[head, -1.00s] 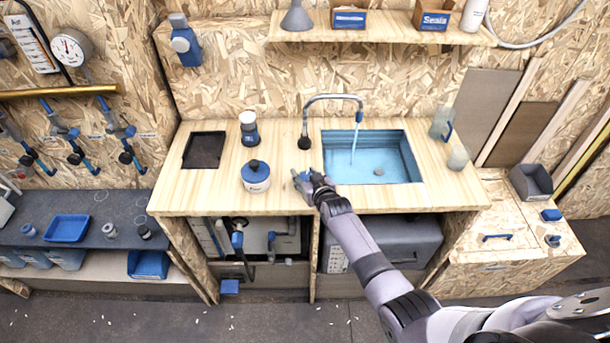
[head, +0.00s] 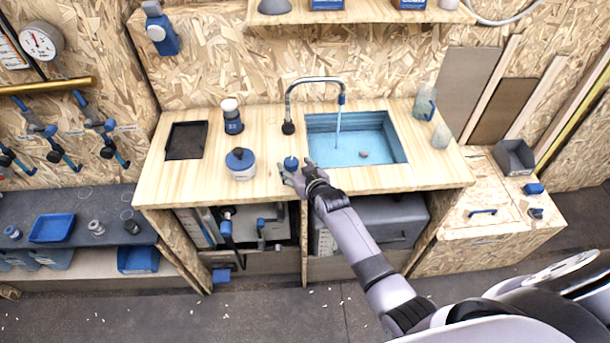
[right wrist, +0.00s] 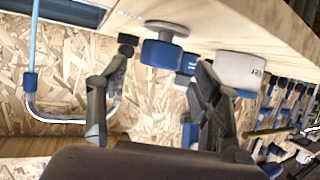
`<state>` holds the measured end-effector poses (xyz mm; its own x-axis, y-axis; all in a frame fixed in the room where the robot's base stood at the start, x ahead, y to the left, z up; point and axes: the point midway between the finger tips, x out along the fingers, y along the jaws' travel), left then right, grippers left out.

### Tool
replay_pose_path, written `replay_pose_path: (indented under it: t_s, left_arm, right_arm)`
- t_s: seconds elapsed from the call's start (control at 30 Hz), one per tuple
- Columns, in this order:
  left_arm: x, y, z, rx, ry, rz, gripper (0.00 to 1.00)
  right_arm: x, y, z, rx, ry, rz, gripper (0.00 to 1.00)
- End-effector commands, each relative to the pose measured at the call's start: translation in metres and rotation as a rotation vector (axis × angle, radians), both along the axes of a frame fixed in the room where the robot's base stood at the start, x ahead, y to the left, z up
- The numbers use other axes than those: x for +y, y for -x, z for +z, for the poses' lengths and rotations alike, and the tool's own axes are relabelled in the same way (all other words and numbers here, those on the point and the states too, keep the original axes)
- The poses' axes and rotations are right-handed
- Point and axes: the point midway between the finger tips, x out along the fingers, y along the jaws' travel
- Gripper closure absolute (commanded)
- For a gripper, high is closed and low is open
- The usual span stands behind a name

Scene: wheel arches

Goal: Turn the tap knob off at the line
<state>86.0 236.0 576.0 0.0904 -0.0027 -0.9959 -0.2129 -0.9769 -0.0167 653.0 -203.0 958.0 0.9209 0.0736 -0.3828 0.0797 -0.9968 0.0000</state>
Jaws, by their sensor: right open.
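The tap knob (head: 291,163) is a small blue knob on the wooden counter, left of the sink's front corner. In the right wrist view, which is upside down, the knob (right wrist: 163,52) has a metal-grey base against the counter. My right gripper (head: 292,178) is open at the near side of the knob. In the wrist view its fingers (right wrist: 164,66) stand on both sides of the knob, with gaps showing. The tap (head: 315,83) has a curved metal spout, and water (head: 338,121) runs into the blue sink (head: 325,178). I cannot make out the line. My left gripper is out of view.
Left of the knob stand a white pot with a blue lid (head: 240,164) and a dark-bodied jar (head: 232,116). A black tray (head: 186,140) lies farther left. The front left counter is clear.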

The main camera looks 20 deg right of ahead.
Motion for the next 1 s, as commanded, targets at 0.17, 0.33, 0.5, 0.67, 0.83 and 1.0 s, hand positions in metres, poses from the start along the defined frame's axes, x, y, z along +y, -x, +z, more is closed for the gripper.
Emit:
replay_pose_path:
  t_s: [0.17,0.33,0.5,0.67,0.83,1.0]
  left_arm:
    - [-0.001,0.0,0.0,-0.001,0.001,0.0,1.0]
    - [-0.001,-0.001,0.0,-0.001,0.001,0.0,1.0]
    - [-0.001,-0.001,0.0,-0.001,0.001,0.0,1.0]
    - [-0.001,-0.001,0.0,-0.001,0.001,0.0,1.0]
    - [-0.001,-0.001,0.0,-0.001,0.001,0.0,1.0]
    - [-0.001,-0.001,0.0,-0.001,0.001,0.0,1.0]
  right_arm:
    - [-0.003,0.032,0.012,0.0,0.0,-0.001,0.41]
    - [-0.005,0.054,0.022,0.0,0.001,-0.002,0.41]
    - [-0.006,0.065,0.028,-0.001,0.002,-0.001,0.41]
    - [-0.006,0.067,0.029,0.0,0.002,-0.001,0.41]
    - [-0.006,0.067,0.028,-0.001,0.0,-0.001,0.41]
    - [-0.006,0.067,0.028,-0.001,0.0,-0.001,0.41]
